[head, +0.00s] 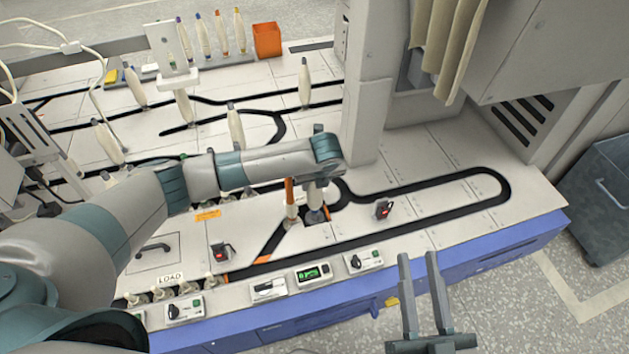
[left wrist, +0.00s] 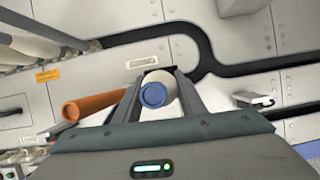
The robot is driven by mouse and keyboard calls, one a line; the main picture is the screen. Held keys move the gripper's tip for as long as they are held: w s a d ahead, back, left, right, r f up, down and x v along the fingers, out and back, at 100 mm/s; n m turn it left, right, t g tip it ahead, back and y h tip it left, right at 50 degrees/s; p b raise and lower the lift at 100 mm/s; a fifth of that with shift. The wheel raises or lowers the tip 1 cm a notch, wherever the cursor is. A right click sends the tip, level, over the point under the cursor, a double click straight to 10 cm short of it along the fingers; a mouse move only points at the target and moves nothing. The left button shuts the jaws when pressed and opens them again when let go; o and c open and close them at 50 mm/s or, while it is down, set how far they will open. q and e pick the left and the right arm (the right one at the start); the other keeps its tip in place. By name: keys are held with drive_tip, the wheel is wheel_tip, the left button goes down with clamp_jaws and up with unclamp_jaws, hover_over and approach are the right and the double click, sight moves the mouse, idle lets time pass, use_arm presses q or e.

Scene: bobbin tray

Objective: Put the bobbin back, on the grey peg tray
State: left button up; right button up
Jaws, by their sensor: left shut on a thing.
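My left gripper (head: 315,205) points down over the middle of the bench. In the left wrist view it is shut on a pale bobbin with a blue end (left wrist: 153,94). In the head view this bobbin is mostly hidden by my wrist and fingers. An orange-topped bobbin (head: 290,195) stands close beside the gripper on its left; its orange tube shows in the left wrist view (left wrist: 95,105). A grey tray (head: 207,64) at the back left holds several upright bobbins with coloured tips. My right gripper (head: 419,258) is open and empty, off the bench's front edge.
Several white bobbins stand along the black track, one at the back (head: 304,85) and one at centre left (head: 236,128). An orange bin (head: 267,40) sits beside the tray. A tall machine column (head: 370,110) stands right of my left wrist. The right track loop is mostly clear.

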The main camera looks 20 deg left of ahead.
use_arm(q)
drive_tip(key=shift+f, duration=0.5)
idle(0.7)
drive_tip(key=o, duration=0.9)
drive_tip(key=shift+c, duration=0.2)
drive_tip(key=p+v, duration=1.1)
drive_tip(key=p, duration=0.3)
idle(1.1)
